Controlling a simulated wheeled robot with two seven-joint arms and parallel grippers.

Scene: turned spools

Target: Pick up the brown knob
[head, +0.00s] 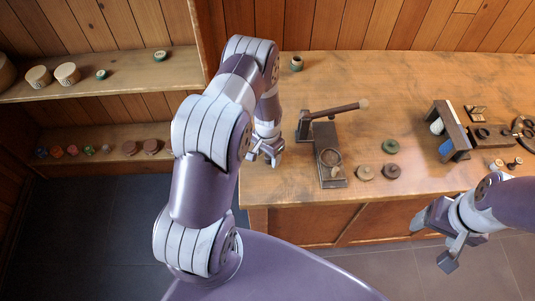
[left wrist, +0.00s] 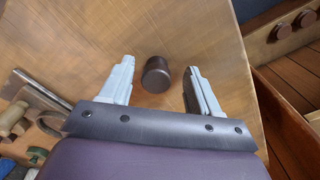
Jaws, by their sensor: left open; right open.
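A dark brown knob (left wrist: 156,75), a short round cylinder, stands on the wooden bench top in the left wrist view. It appears between the spread fingers of my left gripper (left wrist: 159,67), with a gap on both sides and nothing held. In the head view my left gripper (head: 267,154) is over the bench's left end, and I cannot make out the knob there; the hand seems to hide it. My right gripper (head: 433,241) is open and empty, off the bench's front edge at the lower right.
A lever press (head: 331,167) stands right of my left gripper. Flat discs, one green (head: 390,146), lie beyond it. A dark wooden rack (head: 449,131) and small parts are further right. Shelves (head: 115,75) with spools are at left.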

